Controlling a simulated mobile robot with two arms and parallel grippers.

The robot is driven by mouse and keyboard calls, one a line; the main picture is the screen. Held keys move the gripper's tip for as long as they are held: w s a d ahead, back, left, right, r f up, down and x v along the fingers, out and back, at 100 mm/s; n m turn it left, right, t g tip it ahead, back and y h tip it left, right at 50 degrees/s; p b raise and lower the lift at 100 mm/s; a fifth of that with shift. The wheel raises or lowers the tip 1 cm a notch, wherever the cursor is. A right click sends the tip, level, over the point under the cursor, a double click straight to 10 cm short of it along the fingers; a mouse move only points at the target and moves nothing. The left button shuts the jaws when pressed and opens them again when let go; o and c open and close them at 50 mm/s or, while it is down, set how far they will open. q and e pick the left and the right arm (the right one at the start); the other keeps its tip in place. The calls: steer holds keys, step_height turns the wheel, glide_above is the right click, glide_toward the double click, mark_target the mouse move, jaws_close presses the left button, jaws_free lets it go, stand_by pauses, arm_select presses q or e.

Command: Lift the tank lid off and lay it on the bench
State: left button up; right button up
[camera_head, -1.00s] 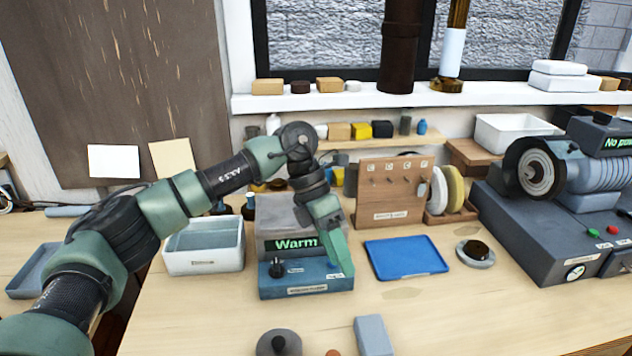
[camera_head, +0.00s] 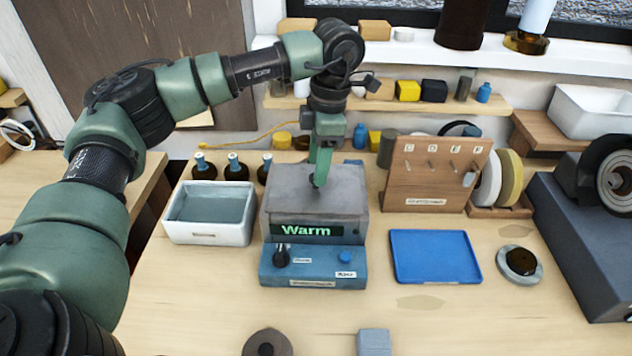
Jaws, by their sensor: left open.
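The tank (camera_head: 268,228) is a grey box with a lit "Warm" display and a blue control panel in front. Its grey lid (camera_head: 345,182) lies on top, closed. My left gripper (camera_head: 318,180) points down over the lid's middle, with its fingertips at a small dark knob. The jaws are open. I cannot tell whether they touch the knob, which they partly cover. My right gripper is not in view.
A white bin (camera_head: 208,238) stands left of the tank, with several dark bottles behind it. A blue tray (camera_head: 435,257) lies to the right, before a wooden hook stand (camera_head: 430,180). A round dish (camera_head: 520,265) lies farther right. Bare bench (camera_head: 190,300) shows in front.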

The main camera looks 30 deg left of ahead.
mark_target(292, 189)
arm_select(q)
steer(key=shift+a+f, duration=0.15)
steer(key=shift+f, duration=0.55)
steer(key=shift+a+f, duration=0.1)
steer(key=shift+f, duration=0.6)
jaws_close()
steer(key=shift+r, duration=0.1)
